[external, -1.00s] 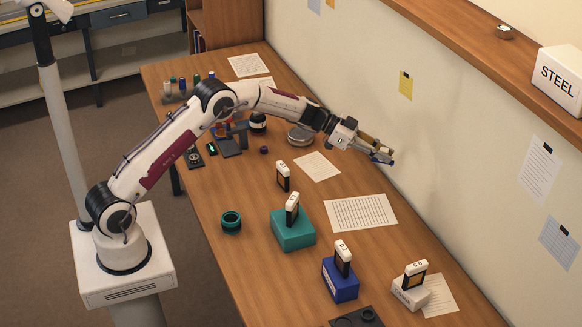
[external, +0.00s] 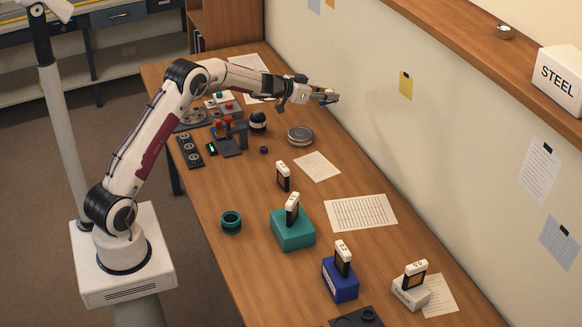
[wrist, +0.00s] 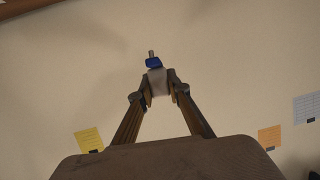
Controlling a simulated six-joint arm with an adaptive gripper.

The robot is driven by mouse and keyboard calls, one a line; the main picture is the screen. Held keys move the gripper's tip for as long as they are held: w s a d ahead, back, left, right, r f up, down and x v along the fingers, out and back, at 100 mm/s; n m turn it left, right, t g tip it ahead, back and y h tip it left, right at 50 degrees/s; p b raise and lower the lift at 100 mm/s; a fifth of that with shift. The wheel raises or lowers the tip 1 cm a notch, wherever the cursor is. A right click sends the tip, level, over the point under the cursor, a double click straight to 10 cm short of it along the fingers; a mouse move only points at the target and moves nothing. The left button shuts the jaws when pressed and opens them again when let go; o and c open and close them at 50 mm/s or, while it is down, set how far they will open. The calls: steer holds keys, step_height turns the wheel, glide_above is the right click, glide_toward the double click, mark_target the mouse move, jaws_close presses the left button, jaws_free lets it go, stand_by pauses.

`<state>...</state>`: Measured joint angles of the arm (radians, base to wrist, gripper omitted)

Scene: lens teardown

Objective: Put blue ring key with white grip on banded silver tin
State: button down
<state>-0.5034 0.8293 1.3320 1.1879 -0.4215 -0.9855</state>
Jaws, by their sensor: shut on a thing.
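The blue ring key with white grip (wrist: 154,63) shows in the wrist view, its white grip between my fingertips and its blue part pointing away. My gripper (external: 329,97) is shut on it, and the fingers also show in the wrist view (wrist: 157,88). In the external view it is held high over the table's far side, near the wall, with the key hard to make out. The banded silver tin (external: 300,136) stands on the table, lower in the picture than my gripper. Its top looks bare.
A dark round jar (external: 257,122) and a small purple piece (external: 264,150) are left of the tin. A white paper (external: 317,166) lies in front. A teal box (external: 293,230) and a blue box (external: 340,280) carry white-topped items. A shelf (external: 465,45) runs along the wall.

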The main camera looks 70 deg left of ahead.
steer(key=s+a+f+n+y, duration=0.1)
steer(key=s+a+n+y, duration=0.1)
steer(key=a, duration=0.3)
steer(key=n+g+y, duration=0.1)
steer(key=n+y, duration=0.1)
glide_above(301, 133)
steer(key=shift+f, duration=2.2)
steer(key=shift+s, duration=0.1)
steer(key=shift+f, duration=0.15)
steer(key=shift+f, duration=3)
steer(key=shift+f, duration=0.1)
steer(key=shift+f, duration=1.8)
steer(key=shift+f, duration=0.15)
